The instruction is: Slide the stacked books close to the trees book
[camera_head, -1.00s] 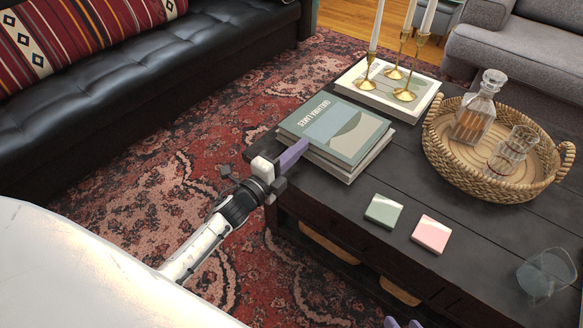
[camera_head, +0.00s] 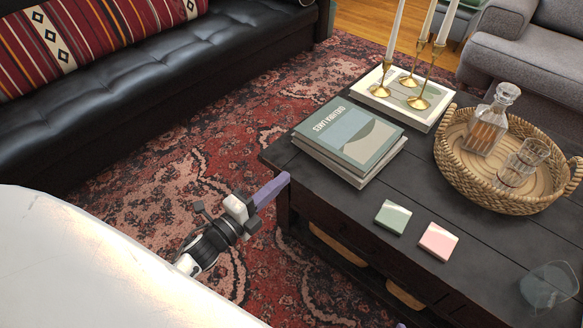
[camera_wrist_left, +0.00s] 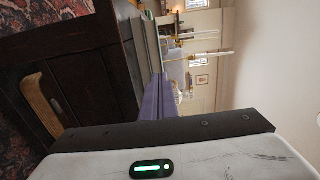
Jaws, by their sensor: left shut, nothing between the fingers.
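The stacked books (camera_head: 344,145), with a grey-green landscape cover on top, lie near the coffee table's left end. Behind them is a pale book (camera_head: 437,114) bearing gold candlesticks; its title is unreadable, so I cannot confirm it is the trees book. The two lie close; I cannot tell if they touch. My left gripper (camera_head: 284,181), with purple fingers, is shut and empty near the table's front-left corner, apart from the stack. In the left wrist view its fingers (camera_wrist_left: 158,100) point toward book edges (camera_wrist_left: 152,38). Only a purple speck of my right gripper (camera_head: 400,325) shows at the bottom edge.
The dark coffee table (camera_head: 310,188) also holds green (camera_head: 393,217) and pink (camera_head: 438,241) coasters, a glass (camera_head: 548,286) and a wicker tray (camera_head: 455,165) with a decanter and glasses. Tall candles (camera_head: 395,35) rise behind the stack. Rug lies left of the table.

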